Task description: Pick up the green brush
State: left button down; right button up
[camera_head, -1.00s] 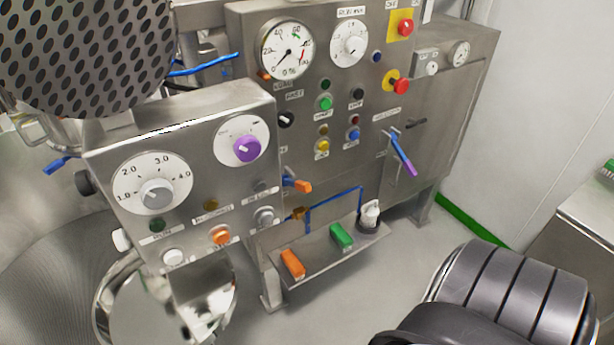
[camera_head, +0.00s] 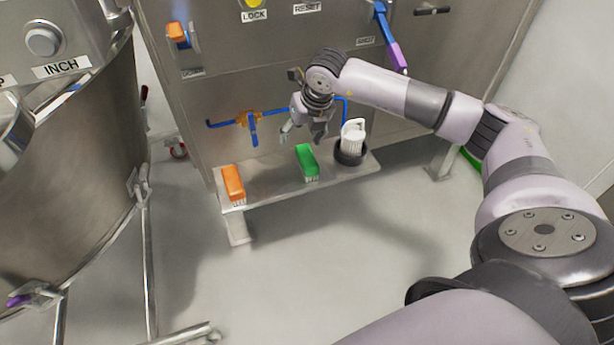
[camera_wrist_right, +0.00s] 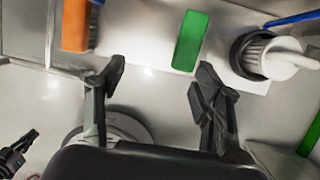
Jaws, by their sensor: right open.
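The green brush (camera_head: 306,161) lies on a narrow metal shelf (camera_head: 274,186) low on the machine's front, between an orange brush and a white brush. My right gripper (camera_head: 303,137) is just above and behind the green brush in the head view, open and empty. In the right wrist view the green brush (camera_wrist_right: 189,41) is at the top centre, beyond the two spread fingers of my right gripper (camera_wrist_right: 160,82) and apart from them.
The orange brush (camera_head: 233,183) lies at the shelf's left end. The white brush (camera_head: 352,135) stands in a black holder (camera_head: 349,154) at the right. A blue pipe with a valve (camera_head: 251,121) runs behind the shelf. The floor in front is clear.

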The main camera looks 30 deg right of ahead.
jog(key=d+h, duration=0.2)
jog(key=d, duration=0.2)
jog(key=b, duration=0.2)
send_near(305, 153)
jog(key=x, duration=0.5)
jog(key=shift+w+d, duration=0.1)
jog(key=shift+d, duration=0.1)
jog(key=b+x, duration=0.1)
jog(key=x, duration=0.4)
jog(key=shift+a+f, duration=0.15)
jog(key=shift+f, duration=0.1)
jog(key=shift+w+f, duration=0.15)
jog(key=shift+f, duration=0.25)
pick_arm(q)
jog(key=w+v, duration=0.2)
jog(key=v, duration=0.8)
jog(key=shift+r+t, duration=0.3)
jog(key=shift+r, duration=0.35)
jog(key=shift+r, duration=0.35)
pick_arm(e)
jog(key=shift+f, duration=0.1)
pick_arm(q)
jog(key=shift+s+b, duration=0.25)
jog(key=shift+b, duration=0.05)
jog(key=shift+r, duration=0.35)
pick_arm(e)
jog(key=shift+f, duration=0.1)
